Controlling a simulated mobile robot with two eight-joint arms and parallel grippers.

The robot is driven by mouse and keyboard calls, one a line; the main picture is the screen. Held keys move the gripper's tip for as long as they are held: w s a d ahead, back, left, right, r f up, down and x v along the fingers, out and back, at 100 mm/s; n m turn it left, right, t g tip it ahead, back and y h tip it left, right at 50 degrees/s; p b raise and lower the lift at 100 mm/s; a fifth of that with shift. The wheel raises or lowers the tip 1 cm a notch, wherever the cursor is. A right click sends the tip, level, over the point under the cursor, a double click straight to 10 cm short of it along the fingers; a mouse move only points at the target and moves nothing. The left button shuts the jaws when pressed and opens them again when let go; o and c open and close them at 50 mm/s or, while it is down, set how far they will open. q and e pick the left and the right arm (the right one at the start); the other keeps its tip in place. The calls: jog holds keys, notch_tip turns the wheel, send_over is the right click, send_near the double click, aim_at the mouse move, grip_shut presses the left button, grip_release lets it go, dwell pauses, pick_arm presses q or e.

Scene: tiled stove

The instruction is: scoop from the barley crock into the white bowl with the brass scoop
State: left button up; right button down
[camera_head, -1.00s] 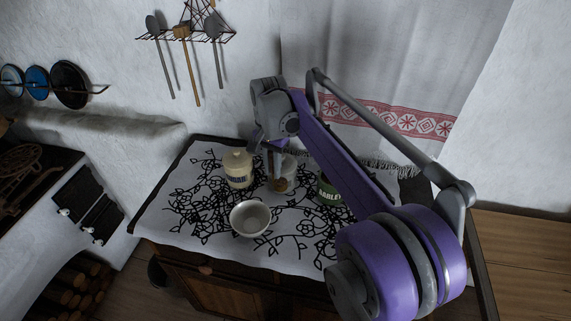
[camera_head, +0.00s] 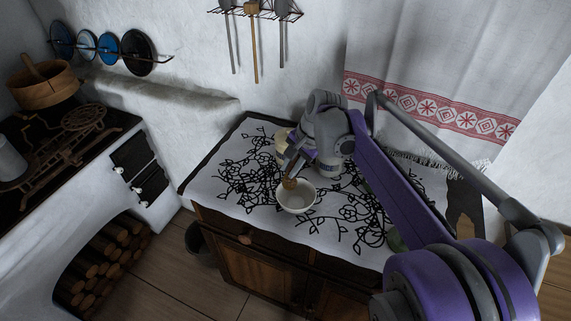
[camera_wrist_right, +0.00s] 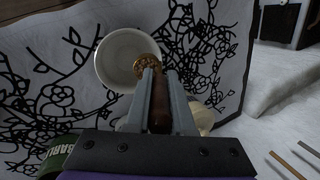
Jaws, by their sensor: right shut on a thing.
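The white bowl (camera_head: 297,205) stands on the patterned cloth near the front of the cabinet top. It also shows in the wrist view (camera_wrist_right: 112,75). My right gripper (camera_head: 296,164) is shut on the dark wooden handle of the brass scoop (camera_wrist_right: 159,112). The scoop's head (camera_head: 289,183) is at the bowl's rear rim, overlapping it in both views. The head looks golden and grainy; whether it touches the bowl I cannot tell. The green barley crock (camera_head: 396,241) is mostly hidden by my right arm; its lettered label (camera_wrist_right: 60,152) shows in the wrist view. My left gripper is out of view.
A cream crock (camera_head: 281,147) stands behind the bowl, and another pale jar (camera_head: 329,168) stands behind my gripper. The stove (camera_head: 110,150) with a wooden pot is at the left. The cloth (camera_head: 232,190) is clear left of the bowl.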

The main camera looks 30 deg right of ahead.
aim_at(289, 180)
jog(key=shift+s+d+f+t+y+b, duration=0.45)
jog(key=shift+s+f+t+y+b, duration=0.1)
jog(key=shift+f+t+y, duration=0.2)
jog(key=shift+s+d+f+t+y+b, duration=0.2)
jog(key=shift+s+d+t+y+b, duration=0.3)
jog(key=shift+t+y+b, duration=0.4)
jog(key=shift+s+d+f+t+y+b, duration=0.1)
jog(key=shift+s+d+t+y+b, duration=0.15)
jog(key=shift+t+y+b, duration=0.25)
jog(key=shift+s+d+f+t+y+b, duration=0.1)
jog(key=shift+s+t+y+b, duration=0.15)
jog(key=shift+t, duration=0.3)
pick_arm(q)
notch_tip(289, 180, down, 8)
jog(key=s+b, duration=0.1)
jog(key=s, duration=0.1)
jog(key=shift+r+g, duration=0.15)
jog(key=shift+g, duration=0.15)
pick_arm(e)
jog(key=shift+s+d+t+y, duration=0.25)
jog(key=shift+t+y, duration=0.35)
jog(key=shift+r, duration=0.15)
